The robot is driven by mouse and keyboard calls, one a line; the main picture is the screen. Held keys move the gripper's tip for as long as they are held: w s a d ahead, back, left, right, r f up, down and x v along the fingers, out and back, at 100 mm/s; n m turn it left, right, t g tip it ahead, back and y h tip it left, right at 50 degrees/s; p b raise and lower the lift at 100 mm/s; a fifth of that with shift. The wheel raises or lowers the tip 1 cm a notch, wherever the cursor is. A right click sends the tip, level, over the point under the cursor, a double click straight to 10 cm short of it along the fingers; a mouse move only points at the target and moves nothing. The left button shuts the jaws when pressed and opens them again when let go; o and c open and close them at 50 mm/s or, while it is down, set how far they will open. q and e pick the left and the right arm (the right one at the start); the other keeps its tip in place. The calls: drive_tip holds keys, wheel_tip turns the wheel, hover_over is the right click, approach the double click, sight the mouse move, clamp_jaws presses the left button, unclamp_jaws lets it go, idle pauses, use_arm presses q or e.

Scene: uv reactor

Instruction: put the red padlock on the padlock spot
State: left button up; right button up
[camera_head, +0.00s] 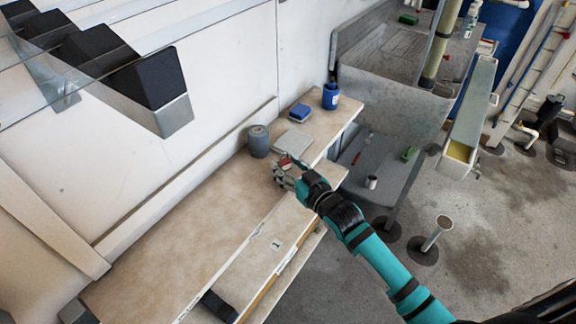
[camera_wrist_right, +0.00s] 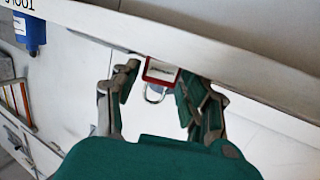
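The red padlock (camera_wrist_right: 161,72) has a pale label and a metal shackle pointing toward my palm in the right wrist view. My left gripper is not in view.
A grey cylinder (camera_head: 258,141), a blue block (camera_head: 300,112) and a blue container (camera_head: 330,97) stand near the plate. The near-left stretch of the workbench (camera_head: 165,240) is clear. A grey table (camera_head: 375,185) with small items stands to the right.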

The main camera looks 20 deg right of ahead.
drive_tip(key=shift+o, duration=1)
drive_tip(key=shift+r, duration=0.25)
drive_tip(key=v, duration=1.2)
drive_tip(key=shift+f, duration=0.15)
